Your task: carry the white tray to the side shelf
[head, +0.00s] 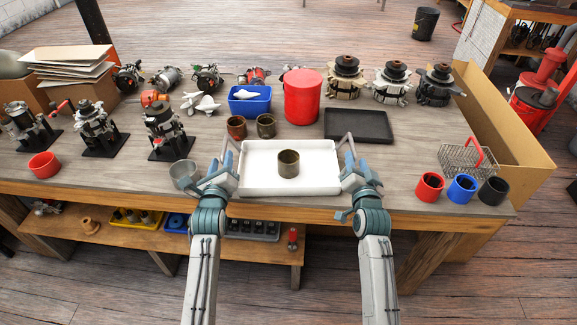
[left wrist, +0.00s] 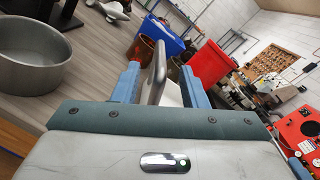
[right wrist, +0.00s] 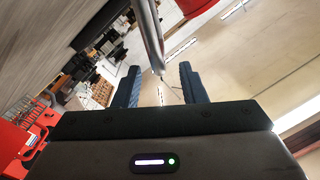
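The white tray (head: 258,178) lies on the workbench near its front edge. A brownish metal cup (head: 288,164) stands upright on it. A grey metal handle rises at each short end of the tray. My left gripper (head: 226,164) is at the left handle; in the left wrist view its blue fingers stand apart, with the handle (left wrist: 157,72) between them. My right gripper (head: 354,166) is at the right handle; in the right wrist view its fingers are also apart, and the handle (right wrist: 150,32) reaches toward the gap. I cannot identify the side shelf in these views.
A grey pot (head: 184,173) stands close left of my left gripper. Behind the tray are two small cups, a red canister (head: 303,97) and a dark tray (head: 358,125). Red, blue and black cups and a wire basket (head: 467,160) stand right. A lower shelf (head: 150,240) holds parts.

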